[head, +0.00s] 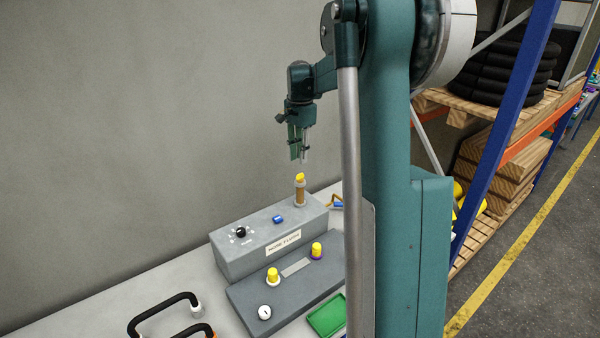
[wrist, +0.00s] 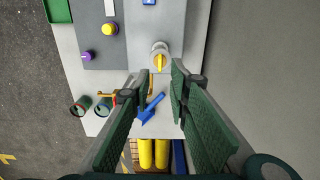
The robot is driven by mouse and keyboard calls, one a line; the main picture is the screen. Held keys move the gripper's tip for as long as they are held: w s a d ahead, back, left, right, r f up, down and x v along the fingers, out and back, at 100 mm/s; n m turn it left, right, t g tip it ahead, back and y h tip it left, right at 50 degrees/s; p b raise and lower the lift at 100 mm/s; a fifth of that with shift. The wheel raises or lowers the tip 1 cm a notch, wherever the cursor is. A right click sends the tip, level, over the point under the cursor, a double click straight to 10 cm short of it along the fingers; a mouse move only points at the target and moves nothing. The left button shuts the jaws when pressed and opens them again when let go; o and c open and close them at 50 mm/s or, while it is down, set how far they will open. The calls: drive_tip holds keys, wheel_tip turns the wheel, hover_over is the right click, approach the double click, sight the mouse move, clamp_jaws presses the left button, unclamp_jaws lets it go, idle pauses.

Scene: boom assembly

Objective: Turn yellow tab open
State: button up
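The yellow tab (head: 300,177) sits on top of a short upright post with an orange-brown body, at the right end of the grey hose flush box (head: 268,240). In the wrist view the yellow tab (wrist: 161,62) stands on a pale round collar, its long side running along the picture's height. My gripper (head: 299,160) points down just above the tab, apart from it. In the wrist view my gripper (wrist: 160,70) is open, with one finger on each side of the tab and nothing between the pads.
A blue switch (head: 278,219) and a black knob (head: 240,231) are on the same box. A lower grey panel (head: 300,290) in front carries yellow knobs. A wall stands behind the bench.

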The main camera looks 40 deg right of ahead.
sight(300, 177)
drive_tip(key=shift+f, duration=3.9)
clamp_jaws()
